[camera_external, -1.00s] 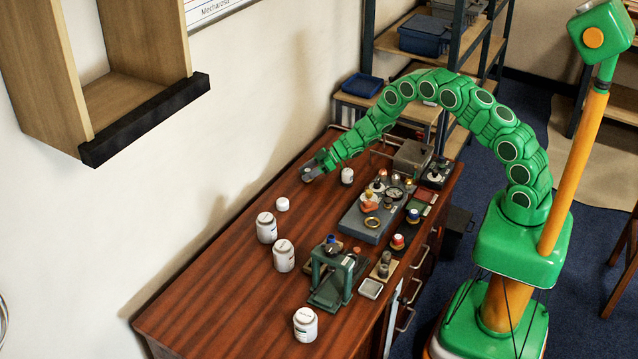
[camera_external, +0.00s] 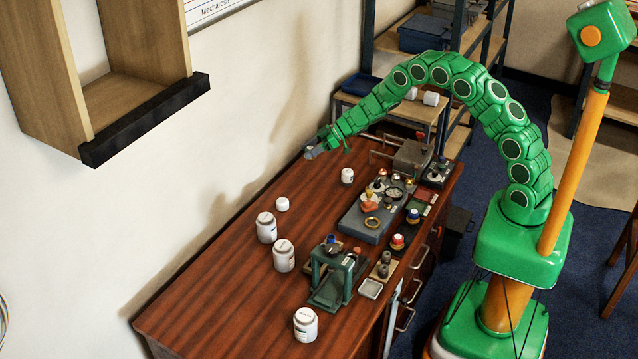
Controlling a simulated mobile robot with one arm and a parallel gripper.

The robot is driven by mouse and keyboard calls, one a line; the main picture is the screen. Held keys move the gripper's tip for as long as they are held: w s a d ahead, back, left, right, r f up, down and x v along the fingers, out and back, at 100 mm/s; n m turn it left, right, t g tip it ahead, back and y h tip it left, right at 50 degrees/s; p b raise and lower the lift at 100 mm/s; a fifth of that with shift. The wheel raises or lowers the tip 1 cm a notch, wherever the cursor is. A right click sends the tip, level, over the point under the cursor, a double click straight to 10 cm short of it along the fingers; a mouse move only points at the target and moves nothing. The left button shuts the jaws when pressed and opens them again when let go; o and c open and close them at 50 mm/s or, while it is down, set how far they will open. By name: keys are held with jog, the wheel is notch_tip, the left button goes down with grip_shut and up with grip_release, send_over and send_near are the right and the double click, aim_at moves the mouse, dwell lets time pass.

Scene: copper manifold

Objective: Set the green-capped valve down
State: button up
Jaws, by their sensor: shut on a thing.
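My gripper (camera_external: 314,151) is at the end of my green arm, above the far left part of the wooden bench. It is shut on a small part at its tip, which I take to be the green-capped valve (camera_external: 309,153). The part is very small here and mostly hidden by the jaws, so its cap colour cannot be made out. It appears to be held above the bench top, apart from it. A grey manifold block (camera_external: 361,226) with several valves and a gauge stands on the bench to the right and nearer.
White jars (camera_external: 267,227) stand along the left, with a small white one (camera_external: 347,175) nearest my gripper. A green fixture (camera_external: 338,276) stands at the front. A grey box (camera_external: 411,158) is at the far right. Bare wood (camera_external: 310,205) lies between the jars and the block.

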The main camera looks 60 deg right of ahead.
jog(key=s+d+r+m+t+h, duration=0.1)
jog(key=s+d+r+m+h, duration=0.15)
jog(key=s+d, duration=1.2)
jog(key=shift+y, duration=0.35)
jog(key=w+d+f, duration=0.1)
jog(key=w+f, duration=0.1)
jog(key=w, duration=0.2)
jog(key=w+d+f, duration=0.1)
jog(key=w+f, duration=0.2)
jog(key=w, duration=0.2)
jog(key=w+d+f, duration=0.2)
jog(key=w+f, duration=0.1)
jog(key=w, duration=0.1)
jog(key=shift+w+d, duration=0.1)
jog(key=shift+w, duration=0.25)
jog(key=shift+w+d+f, duration=0.1)
jog(key=shift+w+f, duration=0.2)
jog(key=shift+w, duration=0.15)
jog(key=shift+w+f, duration=0.25)
jog(key=shift+f, duration=1.65)
jog(key=shift+f, duration=0.15)
jog(key=o, duration=1.1)
jog(key=shift+o, duration=0.2)
